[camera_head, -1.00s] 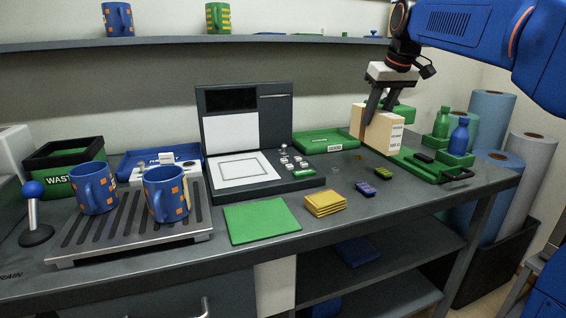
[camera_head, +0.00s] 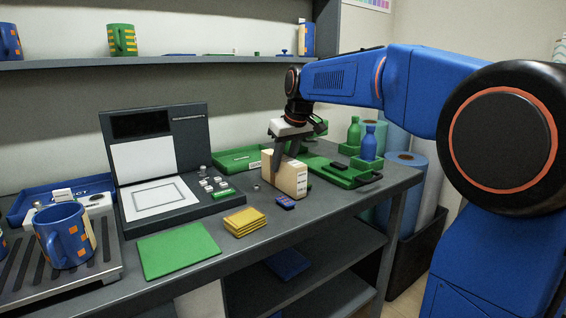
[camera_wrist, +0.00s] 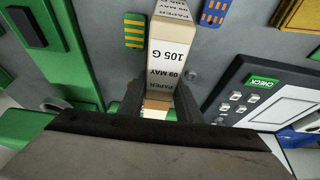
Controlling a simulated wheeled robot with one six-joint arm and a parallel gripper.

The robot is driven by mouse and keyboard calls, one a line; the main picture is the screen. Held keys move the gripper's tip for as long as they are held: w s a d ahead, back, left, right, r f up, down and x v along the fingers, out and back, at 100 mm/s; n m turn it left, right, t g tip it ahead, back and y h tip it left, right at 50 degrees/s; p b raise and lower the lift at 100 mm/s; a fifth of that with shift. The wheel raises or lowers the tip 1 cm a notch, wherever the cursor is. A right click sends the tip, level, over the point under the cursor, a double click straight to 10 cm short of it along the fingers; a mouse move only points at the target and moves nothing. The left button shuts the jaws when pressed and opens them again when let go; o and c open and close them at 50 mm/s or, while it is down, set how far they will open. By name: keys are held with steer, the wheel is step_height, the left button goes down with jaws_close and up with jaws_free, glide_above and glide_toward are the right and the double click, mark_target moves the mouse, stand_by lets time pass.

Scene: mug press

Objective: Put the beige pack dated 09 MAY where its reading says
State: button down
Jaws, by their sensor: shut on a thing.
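The beige pack (camera_head: 284,175) is in my gripper (camera_head: 283,157), upright above the right part of the bench; I cannot tell whether it touches the bench. In the wrist view, its label (camera_wrist: 173,52) reads PAPER, 105 G and 09 MAY, and my gripper (camera_wrist: 158,108) has one finger on each side of it. The check station (camera_head: 160,165) stands to the left, with a bare white plate (camera_head: 158,198) and a dark screen (camera_head: 140,123). Its green CHECK button (camera_wrist: 262,82) shows in the wrist view.
A green tray (camera_head: 237,158) lies behind the pack, and a longer green tray (camera_head: 345,178) with bottles is to its right. Yellow packs (camera_head: 245,222), a blue card (camera_head: 285,202) and a green mat (camera_head: 178,250) lie in front. A blue tray (camera_head: 35,203) and mug (camera_head: 64,236) are left.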

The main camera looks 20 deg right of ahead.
steer(key=shift+f, duration=0.1)
steer(key=c, duration=1.3)
jaws_free()
steer(key=v, duration=1.2)
steer(key=s+f, duration=0.4)
steer(key=s, duration=0.2)
steer(key=s+d+f+m, duration=0.1)
steer(key=s+f, duration=0.3)
steer(key=s, duration=0.2)
steer(key=s+f+m, duration=0.1)
steer(key=s+f, duration=0.3)
steer(key=s, duration=0.2)
steer(key=shift+s+d+f+h, duration=0.25)
steer(key=shift+s+h, duration=0.05)
steer(key=shift+h, duration=0.1)
steer(key=shift+o, duration=0.5)
steer(key=s+d+f+m, duration=0.1)
steer(key=s+f, duration=1.4)
steer(key=f, duration=0.1)
steer(key=shift+f+m+t+h, duration=0.3)
steer(key=shift+s+f, duration=0.15)
steer(key=shift+f, duration=0.2)
